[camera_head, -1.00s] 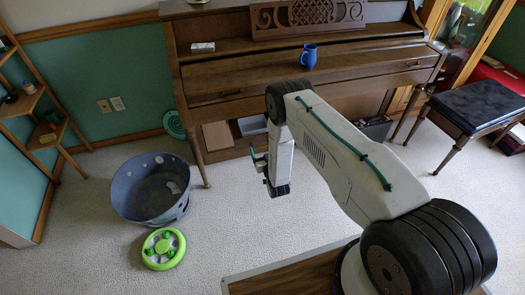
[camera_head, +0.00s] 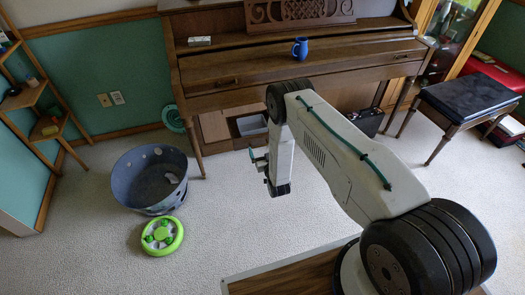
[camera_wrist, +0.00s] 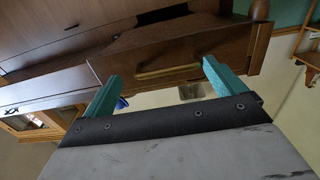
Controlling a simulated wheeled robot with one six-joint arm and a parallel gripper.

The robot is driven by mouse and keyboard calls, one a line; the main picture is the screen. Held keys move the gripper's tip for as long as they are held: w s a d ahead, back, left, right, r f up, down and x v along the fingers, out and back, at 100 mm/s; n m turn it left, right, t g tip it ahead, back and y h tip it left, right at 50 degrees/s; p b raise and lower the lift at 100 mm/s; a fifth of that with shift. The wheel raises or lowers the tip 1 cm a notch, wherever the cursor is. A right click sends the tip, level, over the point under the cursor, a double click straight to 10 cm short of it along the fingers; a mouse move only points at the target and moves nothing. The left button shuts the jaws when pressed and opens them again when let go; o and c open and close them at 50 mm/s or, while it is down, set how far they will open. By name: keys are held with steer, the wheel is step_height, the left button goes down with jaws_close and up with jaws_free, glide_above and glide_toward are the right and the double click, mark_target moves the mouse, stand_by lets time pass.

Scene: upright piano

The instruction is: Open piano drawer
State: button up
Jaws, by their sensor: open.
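The brown wooden piano (camera_head: 290,62) stands against the far wall in the head view. Its wide front panel, where a drawer would be, has a small brass handle (camera_head: 228,82) at the left and another (camera_head: 403,57) at the right. The panel looks closed against the piano. My gripper (camera_head: 257,160) hangs in front of the piano, below the panel, partly hidden by my arm. In the wrist view, my gripper's teal fingers (camera_wrist: 160,72) are apart and empty. A long brass handle (camera_wrist: 168,71) shows between them, beyond the fingertips; I see no contact.
A blue mug (camera_head: 300,48) stands on the piano. A grey bin (camera_head: 252,124) sits beneath it. A black-topped bench (camera_head: 468,98) is at the right. A round grey-blue basket (camera_head: 148,178) and a green toy (camera_head: 162,236) lie on the left floor. Carpet between is clear.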

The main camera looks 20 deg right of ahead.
steer(key=shift+a, duration=0.25)
steer(key=s, duration=0.7)
steer(key=shift+s, duration=0.4)
steer(key=shift+f, duration=0.1)
